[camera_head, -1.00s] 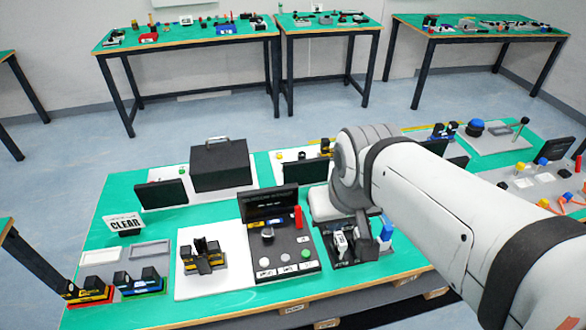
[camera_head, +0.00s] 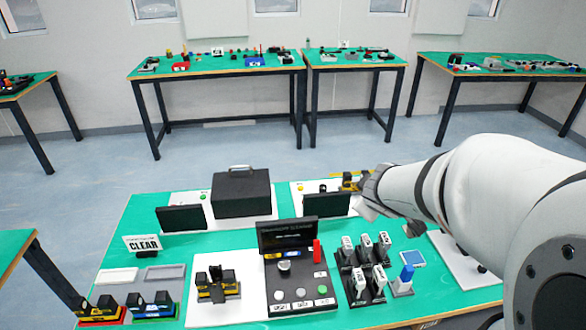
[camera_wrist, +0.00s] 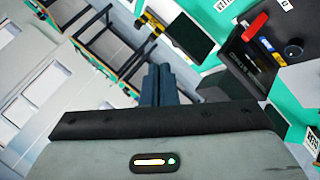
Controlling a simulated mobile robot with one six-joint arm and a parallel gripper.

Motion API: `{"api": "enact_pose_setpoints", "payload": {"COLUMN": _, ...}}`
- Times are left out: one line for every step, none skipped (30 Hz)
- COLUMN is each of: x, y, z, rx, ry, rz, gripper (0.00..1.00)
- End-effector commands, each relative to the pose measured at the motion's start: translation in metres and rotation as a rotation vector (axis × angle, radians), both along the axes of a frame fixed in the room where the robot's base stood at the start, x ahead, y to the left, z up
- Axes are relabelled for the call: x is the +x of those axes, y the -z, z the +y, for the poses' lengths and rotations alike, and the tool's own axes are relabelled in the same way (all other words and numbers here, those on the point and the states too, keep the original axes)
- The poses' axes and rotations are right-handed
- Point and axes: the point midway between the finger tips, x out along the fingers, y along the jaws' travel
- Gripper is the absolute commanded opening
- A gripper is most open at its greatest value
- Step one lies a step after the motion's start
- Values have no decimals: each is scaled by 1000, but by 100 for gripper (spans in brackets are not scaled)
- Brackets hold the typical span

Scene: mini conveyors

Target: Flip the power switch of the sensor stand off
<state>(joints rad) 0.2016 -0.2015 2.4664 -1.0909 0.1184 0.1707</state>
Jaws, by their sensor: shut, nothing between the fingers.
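No unit is readably labelled as the sensor stand, and I cannot make out its power switch. The screen also shows in the wrist view (camera_wrist: 190,38). My gripper (camera_head: 366,204) is just right of this screen, above the table, partly hidden by its own wrist. In the wrist view its dark fingers (camera_wrist: 156,80) are together and empty. I cannot tell whether it touches anything.
A console with a red lever (camera_head: 317,251) stands front centre, left of a rack of several white-topped modules (camera_head: 364,266). A black case (camera_head: 241,192) stands at the back left. A CLEAR sign (camera_head: 143,244) is at the left.

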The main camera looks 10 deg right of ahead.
Motion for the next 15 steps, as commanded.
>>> {"api": "enact_pose_setpoints", "payload": {"x": 10, "y": 13, "z": 2, "rx": -21, "ry": -89, "rz": 13, "gripper": 0}}
{"api": "enact_pose_setpoints", "payload": {"x": 15, "y": 20, "z": 5, "rx": -31, "ry": -151, "rz": 19, "gripper": 0}}
{"api": "enact_pose_setpoints", "payload": {"x": 20, "y": 31, "z": 11, "rx": -34, "ry": -234, "rz": 37, "gripper": 0}}
{"api": "enact_pose_setpoints", "payload": {"x": 22, "y": 39, "z": 15, "rx": -33, "ry": -294, "rz": 52, "gripper": 0}}
{"api": "enact_pose_setpoints", "payload": {"x": 23, "y": 48, "z": 20, "rx": -31, "ry": -356, "rz": 70, "gripper": 0}}
{"api": "enact_pose_setpoints", "payload": {"x": 22, "y": 60, "z": 26, "rx": -26, "ry": -436, "rz": 96, "gripper": 0}}
{"api": "enact_pose_setpoints", "payload": {"x": 20, "y": 69, "z": 30, "rx": -18, "ry": -491, "rz": 117, "gripper": 0}}
{"api": "enact_pose_setpoints", "payload": {"x": 17, "y": 77, "z": 35, "rx": -7, "ry": -545, "rz": 138, "gripper": 0}}
{"api": "enact_pose_setpoints", "payload": {"x": 13, "y": 87, "z": 40, "rx": 6, "ry": -610, "rz": 167, "gripper": 0}}
{"api": "enact_pose_setpoints", "payload": {"x": 9, "y": 95, "z": 43, "rx": 19, "ry": -653, "rz": 189, "gripper": 0}}
{"api": "enact_pose_setpoints", "payload": {"x": 4, "y": 101, "z": 46, "rx": 30, "ry": -692, "rz": 209, "gripper": 0}}
{"api": "enact_pose_setpoints", "payload": {"x": -1, "y": 108, "z": 49, "rx": 46, "ry": -739, "rz": 236, "gripper": 0}}
{"api": "enact_pose_setpoints", "payload": {"x": -5, "y": 113, "z": 51, "rx": 56, "ry": -768, "rz": 252, "gripper": 0}}
{"api": "enact_pose_setpoints", "payload": {"x": -9, "y": 117, "z": 53, "rx": 65, "ry": -793, "rz": 267, "gripper": 0}}
{"api": "enact_pose_setpoints", "payload": {"x": -13, "y": 121, "z": 55, "rx": 76, "ry": -820, "rz": 284, "gripper": 0}}
